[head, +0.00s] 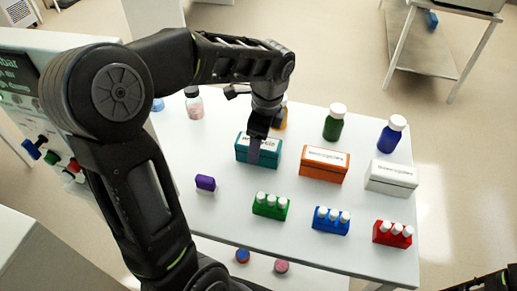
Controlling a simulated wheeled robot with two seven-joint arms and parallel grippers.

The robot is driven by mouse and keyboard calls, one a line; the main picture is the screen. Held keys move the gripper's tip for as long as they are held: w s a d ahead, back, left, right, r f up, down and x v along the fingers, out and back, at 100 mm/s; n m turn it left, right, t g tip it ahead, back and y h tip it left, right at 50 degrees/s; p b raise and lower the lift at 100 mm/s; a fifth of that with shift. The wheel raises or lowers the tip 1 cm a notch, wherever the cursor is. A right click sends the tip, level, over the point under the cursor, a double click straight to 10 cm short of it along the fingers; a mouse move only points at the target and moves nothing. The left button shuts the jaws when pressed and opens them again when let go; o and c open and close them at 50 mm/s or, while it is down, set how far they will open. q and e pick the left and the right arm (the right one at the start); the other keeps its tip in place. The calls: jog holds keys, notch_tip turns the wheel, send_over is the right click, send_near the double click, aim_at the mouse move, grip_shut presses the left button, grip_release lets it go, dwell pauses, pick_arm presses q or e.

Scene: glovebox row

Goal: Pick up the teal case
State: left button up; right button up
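The teal case (242,153) is a box with a white label on its lid, standing on the white table at the left end of a row of three cases. My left gripper (254,155) points down over the teal case, and its fingers cover part of the lid and front face. I cannot tell whether the fingers touch the case or whether they are open or shut. The case appears to rest on the table. Only a dark part of my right arm shows in the bottom right corner; its gripper is out of the picture.
An orange case (324,166) and a white case (391,177) stand to the right. Green (270,207), blue (331,221) and red (392,235) vial racks and a purple block (205,183) are in front. Bottles, including a green one (333,125), stand behind.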

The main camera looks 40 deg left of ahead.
pick_arm(q)
jog(key=shift+a+f, duration=0.2)
jog(key=shift+f, duration=1.35)
grip_shut()
